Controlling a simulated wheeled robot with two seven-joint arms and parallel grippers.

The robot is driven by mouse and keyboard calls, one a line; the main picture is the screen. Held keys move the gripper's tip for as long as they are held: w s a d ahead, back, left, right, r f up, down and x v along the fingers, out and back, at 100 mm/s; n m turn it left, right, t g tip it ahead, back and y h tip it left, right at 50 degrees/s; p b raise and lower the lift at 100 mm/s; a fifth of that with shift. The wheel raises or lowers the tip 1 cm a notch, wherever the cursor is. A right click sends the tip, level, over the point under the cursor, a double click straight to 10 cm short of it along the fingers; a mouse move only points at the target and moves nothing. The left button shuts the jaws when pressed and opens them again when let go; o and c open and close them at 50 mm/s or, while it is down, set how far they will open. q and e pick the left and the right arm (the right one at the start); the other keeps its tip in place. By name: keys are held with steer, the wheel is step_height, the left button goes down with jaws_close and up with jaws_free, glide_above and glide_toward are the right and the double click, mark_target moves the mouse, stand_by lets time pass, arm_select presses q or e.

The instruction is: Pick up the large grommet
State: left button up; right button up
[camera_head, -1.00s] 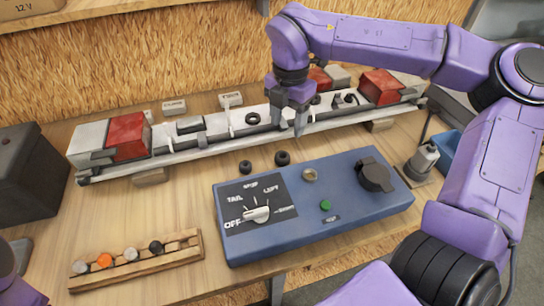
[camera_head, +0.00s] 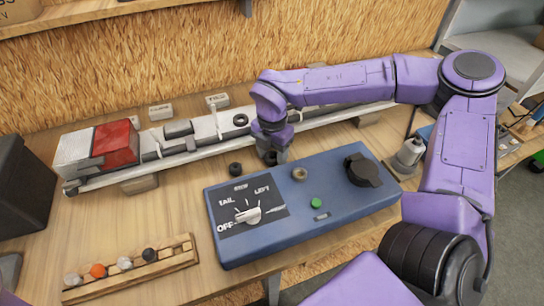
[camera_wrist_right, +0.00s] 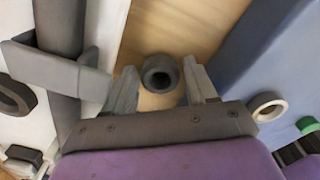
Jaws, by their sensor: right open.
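My right gripper (camera_head: 272,157) is low over the wooden table, between the trailer frame bar and the blue control box. In the right wrist view its open fingers (camera_wrist_right: 160,72) stand either side of a black ring grommet (camera_wrist_right: 160,73), with a gap on both sides.
The blue control box (camera_head: 350,222) stands close to the right gripper, with a tan ring (camera_head: 300,174) on top. The white trailer bar (camera_head: 210,137) runs behind and carries a dark ring (camera_head: 240,120). A wooden rack (camera_head: 150,270) is at front left.

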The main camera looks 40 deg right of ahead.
steer(key=c, duration=0.6)
steer(key=shift+r, duration=0.1)
